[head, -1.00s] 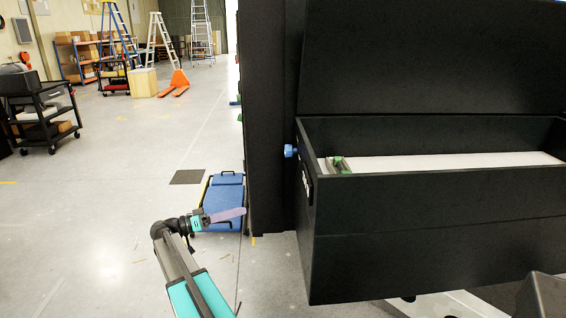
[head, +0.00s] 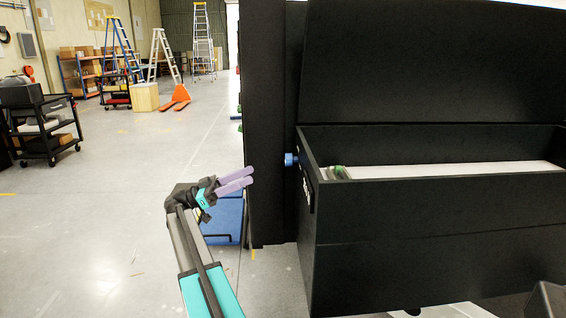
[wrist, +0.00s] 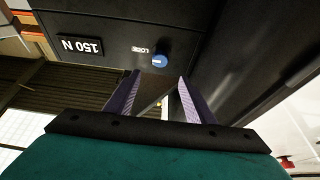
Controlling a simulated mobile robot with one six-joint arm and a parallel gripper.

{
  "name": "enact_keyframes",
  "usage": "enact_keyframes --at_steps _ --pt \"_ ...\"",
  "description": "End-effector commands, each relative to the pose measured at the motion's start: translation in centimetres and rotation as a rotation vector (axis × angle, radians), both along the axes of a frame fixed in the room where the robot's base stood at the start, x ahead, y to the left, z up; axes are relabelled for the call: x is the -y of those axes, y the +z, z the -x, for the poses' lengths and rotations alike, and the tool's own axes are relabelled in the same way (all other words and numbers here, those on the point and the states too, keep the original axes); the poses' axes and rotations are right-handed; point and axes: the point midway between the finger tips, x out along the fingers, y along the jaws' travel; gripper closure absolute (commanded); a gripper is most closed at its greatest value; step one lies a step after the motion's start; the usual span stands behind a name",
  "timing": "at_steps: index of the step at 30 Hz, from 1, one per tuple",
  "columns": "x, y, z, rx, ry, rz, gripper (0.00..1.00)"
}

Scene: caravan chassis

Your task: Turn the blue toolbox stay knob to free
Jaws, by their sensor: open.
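The blue stay knob (head: 291,160) sticks out from the left end wall of the black toolbox (head: 430,225), just below the raised lid (head: 430,65). In the wrist view the blue knob (wrist: 160,61) sits beside a small white label (wrist: 141,50) that looks like "LOCK", seen upside down. My gripper (head: 252,175) is open and empty, left of the knob and slightly lower, with its purple fingers pointing right. In the wrist view my gripper (wrist: 158,85) has its fingers apart, with the knob beyond their tips and not touched.
A tall black panel (head: 268,120) stands behind the toolbox's left end. The floor at left is open.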

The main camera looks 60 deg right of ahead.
Motion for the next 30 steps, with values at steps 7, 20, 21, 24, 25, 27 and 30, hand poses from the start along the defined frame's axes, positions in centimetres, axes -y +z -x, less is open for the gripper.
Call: enact_keyframes --at_steps 7,20,21,24,25,27,30 --pt "1.1 0.9 1.7 0.001 -0.001 -0.001 0.51" --pt "4.3 3.2 6.3 0.0 -0.003 -0.001 0.51" --pt "4.6 3.4 6.7 0.0 -0.003 -0.001 0.51" --pt "5.4 4.0 7.8 0.0 -0.003 -0.001 0.51" --pt "5.6 4.1 8.1 0.0 -0.003 -0.001 0.51" --pt "6.1 4.5 8.7 0.0 -0.003 -0.001 0.51" --pt "6.7 4.8 9.5 0.001 -0.001 -0.001 0.51"
